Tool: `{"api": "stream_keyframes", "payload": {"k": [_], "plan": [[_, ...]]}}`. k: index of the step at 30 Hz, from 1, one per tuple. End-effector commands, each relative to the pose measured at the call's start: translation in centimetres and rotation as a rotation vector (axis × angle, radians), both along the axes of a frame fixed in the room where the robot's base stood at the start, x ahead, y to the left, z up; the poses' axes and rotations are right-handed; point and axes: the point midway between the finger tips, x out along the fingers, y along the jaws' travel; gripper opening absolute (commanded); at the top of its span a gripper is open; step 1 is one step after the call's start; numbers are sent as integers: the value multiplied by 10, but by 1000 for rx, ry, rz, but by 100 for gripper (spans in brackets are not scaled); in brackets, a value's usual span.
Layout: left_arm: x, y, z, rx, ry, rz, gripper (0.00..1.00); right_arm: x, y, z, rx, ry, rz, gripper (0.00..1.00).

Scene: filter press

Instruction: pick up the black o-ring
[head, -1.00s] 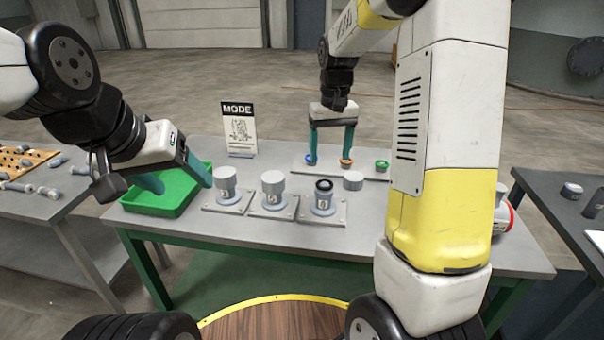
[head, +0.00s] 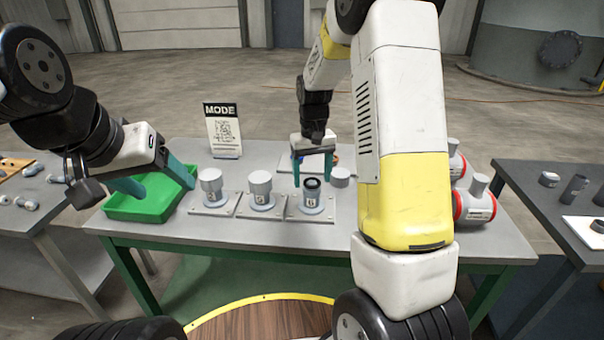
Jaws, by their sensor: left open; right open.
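The black o-ring (head: 312,183) sits on top of the rightmost of three grey posts (head: 311,203) on square plates, on the table's front half. My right gripper (head: 312,180) is open, with its two teal fingers pointing down around the o-ring's place in the picture. I cannot tell how far above or behind the ring the fingertips are. Nothing shows between the fingers apart from the post top. My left gripper (head: 155,180) is open and empty over the green tray.
The green tray (head: 150,208) stands at the table's left. A MODE sign (head: 222,130) stands behind the posts. A loose grey cylinder (head: 340,177) lies right of the o-ring post. Red-ended grey fittings (head: 475,205) stand at the right, partly behind my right arm.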

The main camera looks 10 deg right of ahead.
Motion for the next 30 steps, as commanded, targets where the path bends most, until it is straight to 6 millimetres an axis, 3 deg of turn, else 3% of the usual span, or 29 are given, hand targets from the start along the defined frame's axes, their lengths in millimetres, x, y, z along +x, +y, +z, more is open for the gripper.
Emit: {"api": "stream_keyframes", "payload": {"k": [1,11,22,30], "plan": [[0,0,0,0,0,0,69,0,0,0,0,0,0,70],[0,0,0,0,0,0,69,0,0,0,0,0,0,8],[0,0,0,0,0,0,69,1,0,5,0,-2,0,7],[0,0,0,0,0,0,69,1,1,35,1,-4,1,7]]}}
